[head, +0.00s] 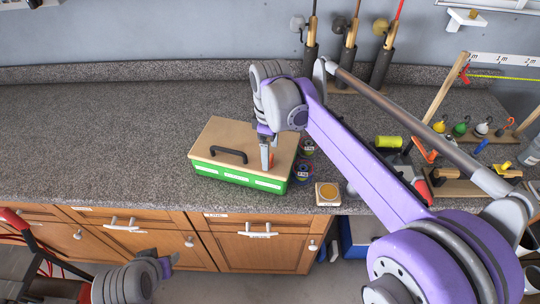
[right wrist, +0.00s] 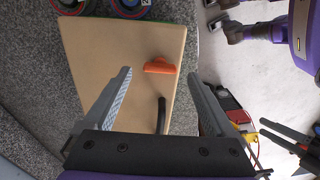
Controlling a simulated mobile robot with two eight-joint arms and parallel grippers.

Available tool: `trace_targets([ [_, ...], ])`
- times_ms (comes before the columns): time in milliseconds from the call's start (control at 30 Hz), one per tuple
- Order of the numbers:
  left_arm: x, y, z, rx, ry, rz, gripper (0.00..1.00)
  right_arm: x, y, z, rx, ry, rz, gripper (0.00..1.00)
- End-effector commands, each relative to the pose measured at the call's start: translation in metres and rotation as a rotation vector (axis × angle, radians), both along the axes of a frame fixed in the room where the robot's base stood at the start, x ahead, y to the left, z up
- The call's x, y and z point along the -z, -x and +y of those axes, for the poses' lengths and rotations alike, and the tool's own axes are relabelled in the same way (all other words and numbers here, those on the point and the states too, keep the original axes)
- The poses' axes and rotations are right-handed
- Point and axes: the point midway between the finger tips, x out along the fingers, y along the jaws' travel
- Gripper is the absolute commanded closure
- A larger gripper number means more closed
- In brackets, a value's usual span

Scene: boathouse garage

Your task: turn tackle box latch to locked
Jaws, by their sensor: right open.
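The tackle box (head: 225,134) stands on the grey counter, with a tan lid, green sides and a black handle (head: 229,154). Its small orange latch (right wrist: 160,66) lies on the lid in the right wrist view, turned crosswise in that picture. In the head view the latch is mostly hidden behind my right gripper (head: 266,158). That gripper is open above the lid. In the right wrist view its fingers (right wrist: 160,74) stand on either side of the latch, apart from it, holding nothing. My left gripper (head: 165,266) is low at the left, before the cabinets; its fingers are unclear.
Tools and a yellow cylinder (head: 388,142) lie farther right. The counter left of the box is clear.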

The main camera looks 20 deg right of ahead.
Motion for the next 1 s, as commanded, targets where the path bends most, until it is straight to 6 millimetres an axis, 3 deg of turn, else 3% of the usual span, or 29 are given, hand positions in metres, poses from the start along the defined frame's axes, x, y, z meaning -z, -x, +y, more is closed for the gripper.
trace_targets([
  [200,0.002,0.001,0.000,0.000,0.000,0.001,0.50,0.022,0.000,0.000,0.001,0.000,0.000,0.10],
  [533,0.002,0.001,0.000,0.000,0.000,0.001,0.50,0.025,0.000,0.000,0.001,0.001,-0.001,0.10],
  [1000,0.002,0.001,0.000,0.000,0.000,0.001,0.50,0.025,0.000,0.000,0.001,0.001,-0.001,0.95],
])
